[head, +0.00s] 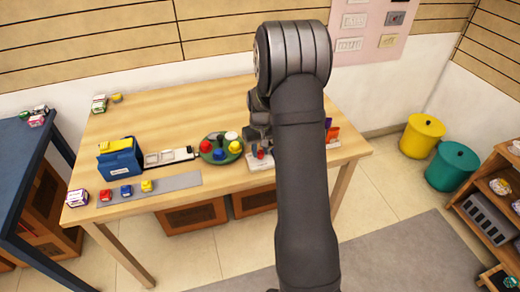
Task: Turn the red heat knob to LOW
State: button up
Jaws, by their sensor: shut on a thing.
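A pale control panel (258,166) lies on the wooden table, partly hidden behind my arm. A small red piece, which appears to be the red heat knob (261,154), shows on it right below my gripper. My gripper (257,147) points down at the panel and is shut on the red knob, with its fingers small and partly hidden. The knob's marks, its LOW label and its pointing direction are too small to read.
A green round tray (232,158) with red, blue, yellow and white pieces stands just left of the panel. Further left are a blue box (120,160) and a grey strip (172,185) with toy cars. Red and orange items (332,133) stand right of my arm.

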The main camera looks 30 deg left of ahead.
aim_at(260, 153)
jog(key=shift+n, duration=1.6)
jog(key=o, duration=1)
notch_tip(260, 153, up, 18)
jog(key=shift+f, duration=0.25)
notch_tip(260, 153, down, 18)
jog(key=shift+r, duration=0.2)
jog(key=shift+r, duration=0.1)
